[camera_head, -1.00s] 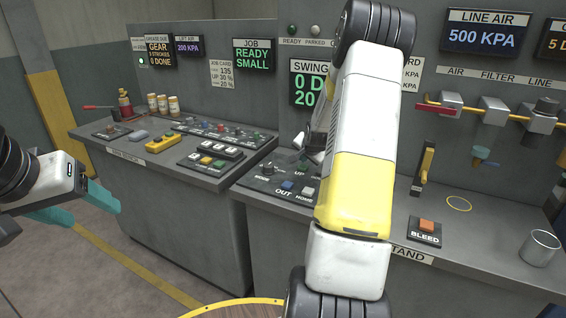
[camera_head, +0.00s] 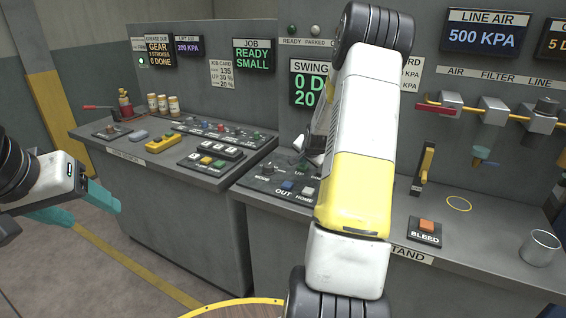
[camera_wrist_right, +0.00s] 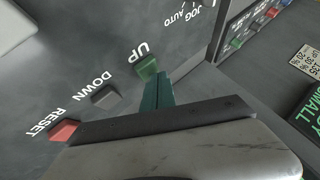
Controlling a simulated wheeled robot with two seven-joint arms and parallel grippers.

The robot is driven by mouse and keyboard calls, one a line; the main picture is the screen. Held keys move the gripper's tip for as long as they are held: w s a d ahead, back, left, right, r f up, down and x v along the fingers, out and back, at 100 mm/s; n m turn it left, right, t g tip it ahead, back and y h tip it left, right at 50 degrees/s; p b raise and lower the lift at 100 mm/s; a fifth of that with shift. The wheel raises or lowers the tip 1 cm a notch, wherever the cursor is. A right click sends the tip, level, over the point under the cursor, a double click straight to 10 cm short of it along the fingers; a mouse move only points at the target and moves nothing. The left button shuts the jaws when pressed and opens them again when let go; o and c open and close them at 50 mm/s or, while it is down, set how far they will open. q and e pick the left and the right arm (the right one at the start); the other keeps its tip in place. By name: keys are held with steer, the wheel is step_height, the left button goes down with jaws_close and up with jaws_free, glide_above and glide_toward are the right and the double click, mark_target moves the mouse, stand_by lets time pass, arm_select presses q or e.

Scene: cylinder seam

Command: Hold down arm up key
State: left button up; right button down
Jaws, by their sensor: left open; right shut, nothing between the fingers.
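The green UP key (camera_wrist_right: 147,66) shows in the right wrist view on a dark panel, beside the white UP label. My right gripper (camera_wrist_right: 157,84) is shut and empty, its teal fingertips at the key's near edge. I cannot tell whether they touch the key or whether it is pressed down. In the head view, my right arm hides most of that gripper and part of the panel (camera_head: 262,184). My left gripper (camera_head: 80,205) is open and empty at the left, out over the floor.
The grey DOWN key (camera_wrist_right: 105,97) and red RESET key (camera_wrist_right: 63,130) lie in line with UP. A BLEED button (camera_head: 426,227), a yellow-handled lever (camera_head: 427,162) and a metal cup (camera_head: 540,247) stand on the right bench. Another button console (camera_head: 210,161) is on the left bench.

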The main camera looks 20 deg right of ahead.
mark_target(303, 168)
steer(key=shift+f, duration=0.5)
stand_by(1.5)
stand_by(4.4)
steer(key=shift+r, duration=0.9)
steer(key=shift+r, duration=2.55)
